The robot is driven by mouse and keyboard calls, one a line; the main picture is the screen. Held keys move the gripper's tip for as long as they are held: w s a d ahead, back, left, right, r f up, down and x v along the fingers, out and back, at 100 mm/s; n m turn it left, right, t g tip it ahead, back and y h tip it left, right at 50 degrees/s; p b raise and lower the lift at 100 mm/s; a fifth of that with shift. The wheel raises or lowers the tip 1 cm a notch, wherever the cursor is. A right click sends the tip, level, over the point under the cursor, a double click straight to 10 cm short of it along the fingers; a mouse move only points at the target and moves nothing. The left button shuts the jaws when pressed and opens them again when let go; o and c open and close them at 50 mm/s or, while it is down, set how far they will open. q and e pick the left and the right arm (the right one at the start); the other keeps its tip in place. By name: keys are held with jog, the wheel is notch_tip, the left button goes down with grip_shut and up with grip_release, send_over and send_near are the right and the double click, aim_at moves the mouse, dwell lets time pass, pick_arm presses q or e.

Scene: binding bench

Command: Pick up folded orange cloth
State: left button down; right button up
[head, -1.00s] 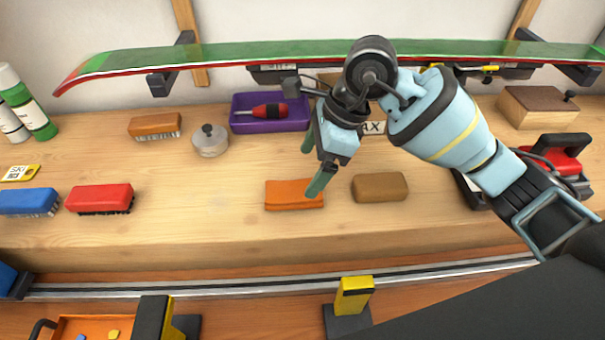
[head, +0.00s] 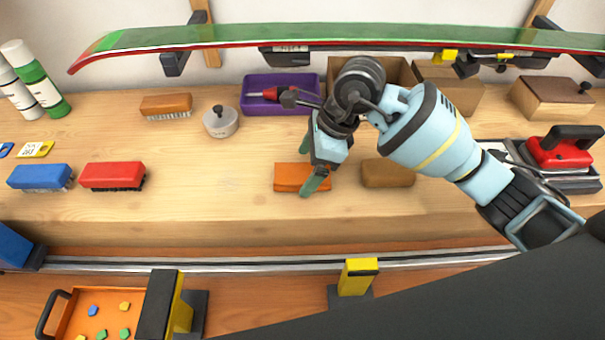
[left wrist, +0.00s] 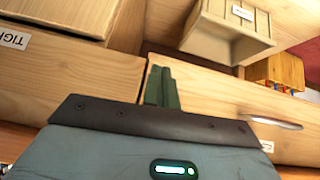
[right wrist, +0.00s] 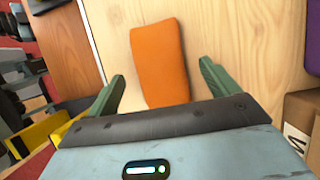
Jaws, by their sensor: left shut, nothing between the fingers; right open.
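The folded orange cloth (head: 291,178) lies flat on the wooden bench near its front edge, left of a brown block. It also shows in the right wrist view (right wrist: 159,58) as a long orange shape between the fingers. My right gripper (head: 309,165) is open above the cloth, its two green fingers apart; in the right wrist view (right wrist: 162,85) one finger is on each side of the cloth, and nothing is held. Whether the fingers touch the bench cannot be told. My left gripper (left wrist: 162,86) is shut and empty, away from the cloth, facing wooden drawers.
A brown block (head: 387,173) lies just right of the cloth. A purple tray (head: 282,94) with a red tool stands behind. A green ski (head: 350,36) spans the back above the bench. Red (head: 112,176) and blue (head: 40,177) brushes lie left, with bare bench between them and the cloth.

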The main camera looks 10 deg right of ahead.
aim_at(305, 173)
jog(key=shift+x, duration=0.75)
jog(key=shift+c, duration=0.2)
jog(key=c, duration=1.1)
jog(key=shift+r, duration=0.1)
notch_tip(305, 173, up, 10)
jog(key=shift+f, duration=0.1)
